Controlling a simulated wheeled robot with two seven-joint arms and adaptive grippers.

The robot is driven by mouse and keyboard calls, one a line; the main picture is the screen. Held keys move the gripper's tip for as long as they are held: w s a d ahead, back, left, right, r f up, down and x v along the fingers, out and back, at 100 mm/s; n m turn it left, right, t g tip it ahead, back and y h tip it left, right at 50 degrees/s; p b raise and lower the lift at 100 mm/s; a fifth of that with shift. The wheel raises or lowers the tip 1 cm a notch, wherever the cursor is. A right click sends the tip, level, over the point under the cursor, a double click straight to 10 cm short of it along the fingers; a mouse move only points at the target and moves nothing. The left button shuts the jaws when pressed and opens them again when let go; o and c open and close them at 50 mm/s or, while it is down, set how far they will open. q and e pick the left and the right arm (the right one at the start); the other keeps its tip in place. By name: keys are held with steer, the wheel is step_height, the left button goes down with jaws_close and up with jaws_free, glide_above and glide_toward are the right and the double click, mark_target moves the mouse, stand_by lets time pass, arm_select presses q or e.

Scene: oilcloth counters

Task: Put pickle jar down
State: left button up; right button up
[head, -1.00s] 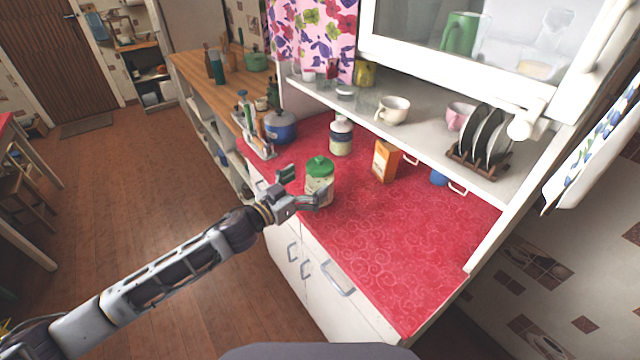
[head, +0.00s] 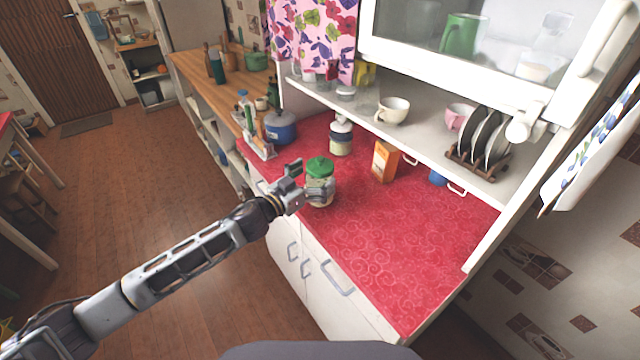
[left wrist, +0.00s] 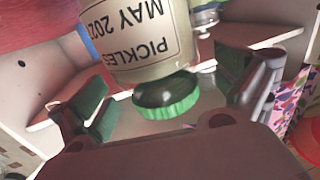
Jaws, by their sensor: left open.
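The pickle jar (head: 320,201) has a green lid and stands upright on the red counter (head: 385,260), near its front edge. It also shows upside down in the left wrist view (left wrist: 152,62), with a label reading "PICKLES MAY" and the green lid (left wrist: 168,100) pointing down in the picture. My left gripper (head: 308,178) is open at the jar, with one finger in front of its upper part. In the left wrist view the two green-padded fingers are spread on either side of the lid, with gaps to it. My right gripper is not in view.
Behind the jar stand another jar (head: 341,138), an orange carton (head: 384,160) and a blue pot (head: 280,128). A shelf with cups and a plate rack (head: 482,160) overhangs the back. The counter's right front part is clear.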

arm_select(q)
steer(key=shift+x, duration=1)
steer(key=c, duration=1.6)
steer(key=shift+r, duration=0.1)
steer(key=shift+c, duration=1.1)
steer(key=shift+r+p, duration=0.65)
steer(key=shift+r, duration=4.4)
